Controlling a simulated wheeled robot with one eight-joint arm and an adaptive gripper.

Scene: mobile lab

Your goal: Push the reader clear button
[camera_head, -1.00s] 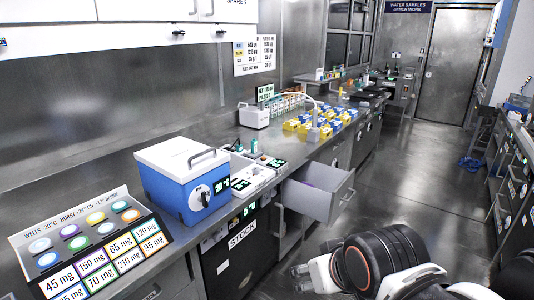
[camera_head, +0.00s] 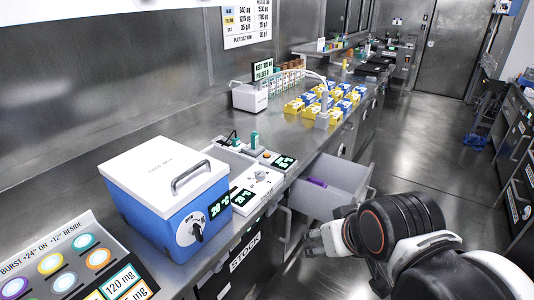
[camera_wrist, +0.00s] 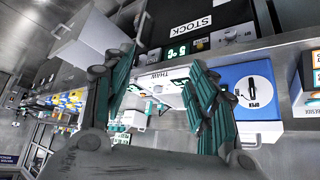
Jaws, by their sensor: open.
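A small bench unit (camera_head: 278,167) with a lit green display sits behind the blue cooler box, and a small orange button (camera_head: 266,154) shows on it. This unit looks like the reader, but its labels are too small to read, so I cannot tell if that button is the clear button. A dark green block stands beside the button. My gripper (camera_head: 314,242) is right of the bench front, below and in front of the open drawer, apart from the unit. In the wrist view my gripper (camera_wrist: 160,72) has its two green-padded fingers spread, with nothing between them.
The blue cooler box (camera_head: 170,205) with a white lid and dial stands on the near bench. A grey drawer (camera_head: 345,182) sticks out into the aisle near my arm. A white device (camera_head: 250,97) and yellow and blue boxes (camera_head: 300,105) stand farther back. The aisle floor (camera_head: 430,165) is clear.

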